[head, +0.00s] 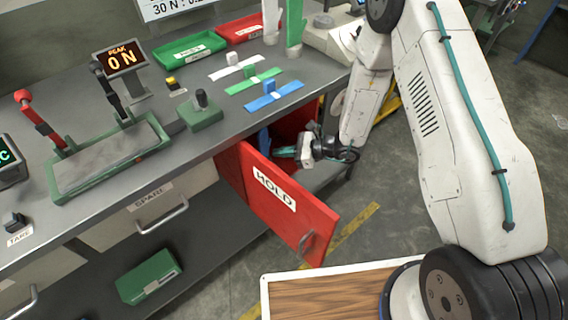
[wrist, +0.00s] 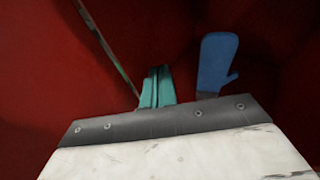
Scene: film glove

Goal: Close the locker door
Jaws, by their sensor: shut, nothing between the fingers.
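The red locker door (head: 268,207) labelled HOLD stands open under the bench, swung out toward the front, with a metal handle (head: 307,242) at its outer end. My gripper (head: 281,152) is at the locker's opening, behind the door in the head view. In the wrist view its teal fingers (wrist: 156,88) are together with nothing between them. Red surfaces fill the wrist view around them. A blue glove (wrist: 215,62) is inside the red locker, right of the fingers. Whether my gripper touches the door cannot be told.
The grey bench top (head: 215,92) above holds a force tester (head: 108,150), a green block with a knob (head: 200,112), coloured strips and trays. Drawers with handles (head: 162,215) are left of the door. A wooden-topped board (head: 325,297) is in front. Floor right of the door is clear.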

